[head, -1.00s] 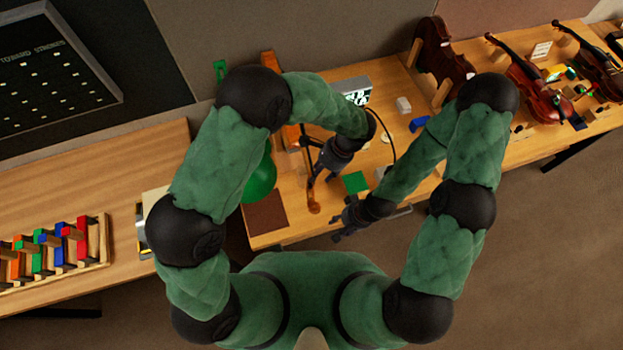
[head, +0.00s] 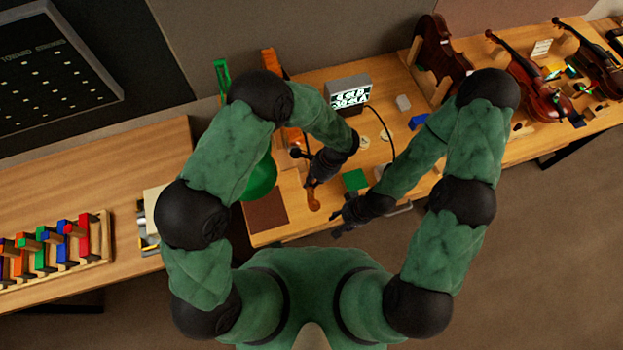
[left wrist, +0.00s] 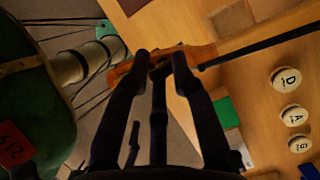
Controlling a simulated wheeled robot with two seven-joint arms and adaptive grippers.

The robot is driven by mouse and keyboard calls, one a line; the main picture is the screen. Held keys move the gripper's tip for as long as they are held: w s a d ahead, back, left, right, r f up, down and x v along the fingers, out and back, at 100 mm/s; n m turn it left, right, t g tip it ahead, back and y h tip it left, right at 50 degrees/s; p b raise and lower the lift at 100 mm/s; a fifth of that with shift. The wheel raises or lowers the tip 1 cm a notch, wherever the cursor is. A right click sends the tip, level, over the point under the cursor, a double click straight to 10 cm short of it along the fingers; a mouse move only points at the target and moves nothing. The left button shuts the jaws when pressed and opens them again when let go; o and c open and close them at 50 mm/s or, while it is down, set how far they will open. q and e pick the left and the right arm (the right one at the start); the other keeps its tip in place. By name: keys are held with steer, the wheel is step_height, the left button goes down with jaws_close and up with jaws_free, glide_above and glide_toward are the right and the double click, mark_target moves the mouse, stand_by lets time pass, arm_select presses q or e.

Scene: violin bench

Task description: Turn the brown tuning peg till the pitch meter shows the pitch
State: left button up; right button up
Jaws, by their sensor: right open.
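The violin's brown scroll end (head: 314,202) projects near the bench's front edge in the head view. In the left wrist view its pegbox (left wrist: 205,52) crosses the top middle. My left gripper (head: 312,180) is over the pegbox. In the left wrist view its fingertips (left wrist: 160,62) are on either side of a dark brown peg; whether they touch it I cannot tell. My right gripper (head: 340,218) is open, close to the right of the scroll and apart from it. The pitch meter (head: 350,92) stands at the back with a lit display too small to read.
Round discs (left wrist: 287,79) marked D, A and G lie on the bench by a green square (head: 354,179). A green round object (head: 260,180) is left of my left gripper. Violins (head: 530,85) stand at the right.

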arm_select(q)
steer(key=shift+n+b, duration=0.3)
steer(key=shift+b, duration=0.45)
jaws_close()
steer(key=o, duration=0.9)
jaws_free()
steer(key=shift+a, duration=0.1)
steer(key=shift+r, duration=0.1)
steer(key=v, duration=1.2)
steer(key=shift+w, duration=0.1)
